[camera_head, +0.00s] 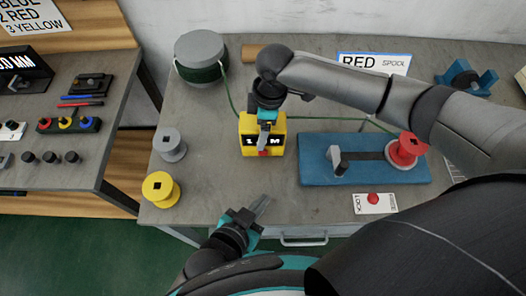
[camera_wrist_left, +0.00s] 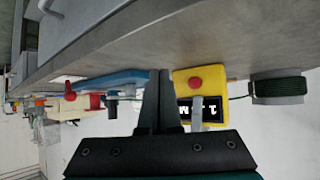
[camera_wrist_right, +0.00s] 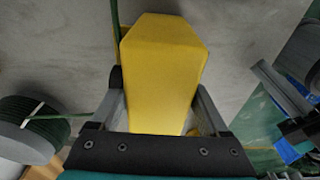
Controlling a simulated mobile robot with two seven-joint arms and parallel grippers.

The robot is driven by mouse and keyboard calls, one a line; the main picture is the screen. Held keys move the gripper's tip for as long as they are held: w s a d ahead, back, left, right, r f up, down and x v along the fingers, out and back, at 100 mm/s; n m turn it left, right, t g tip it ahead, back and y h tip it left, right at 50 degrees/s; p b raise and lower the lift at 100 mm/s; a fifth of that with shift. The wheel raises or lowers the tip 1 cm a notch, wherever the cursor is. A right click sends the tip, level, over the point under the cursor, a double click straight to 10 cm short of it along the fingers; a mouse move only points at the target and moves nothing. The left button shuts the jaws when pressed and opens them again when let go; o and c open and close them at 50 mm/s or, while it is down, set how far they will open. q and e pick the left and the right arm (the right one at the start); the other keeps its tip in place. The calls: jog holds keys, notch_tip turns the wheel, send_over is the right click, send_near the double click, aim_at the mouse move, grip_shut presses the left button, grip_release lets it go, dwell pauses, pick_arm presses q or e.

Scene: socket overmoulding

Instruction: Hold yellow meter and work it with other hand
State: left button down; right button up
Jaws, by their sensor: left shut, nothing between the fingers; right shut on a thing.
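The yellow meter (camera_head: 247,125) stands on the grey table, with a dark display on its near face that is partly hidden. My right gripper (camera_head: 265,122) reaches over it from above and is shut on it; the right wrist view shows the yellow body (camera_wrist_right: 162,70) between the two fingers. The left wrist view shows the meter (camera_wrist_left: 182,78) with a red button (camera_wrist_left: 195,84) and the display. My left gripper (camera_head: 264,203) is shut and empty, near the table's front edge, apart from the meter. Its closed fingers (camera_wrist_left: 158,75) show beside the meter in its own view.
A green cable runs from the green spool (camera_head: 200,70) past the meter. A blue base (camera_head: 310,170) with a red spool (camera_head: 404,150) lies to the right. Grey (camera_head: 169,146) and yellow (camera_head: 160,190) spools stand left. A red-button card (camera_head: 373,203) lies in front of the base.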

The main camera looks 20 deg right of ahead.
pick_arm(q)
jog(key=shift+w+d, duration=0.4)
jog(key=shift+w, duration=1)
jog(key=shift+w+d, duration=0.45)
jog(key=shift+w, duration=1)
jog(key=shift+w+d, duration=0.4)
jog(key=shift+w, duration=1)
jog(key=shift+w, duration=0.1)
jog(key=shift+w+d, duration=0.1)
jog(key=shift+w, duration=0.2)
jog(key=shift+w+d+r, duration=0.1)
jog(key=shift+w+d, duration=0.05)
jog(key=shift+w, duration=0.35)
jog(key=shift+s, duration=0.1)
jog(key=shift+s+a, duration=0.3)
jog(key=shift+s, duration=0.5)
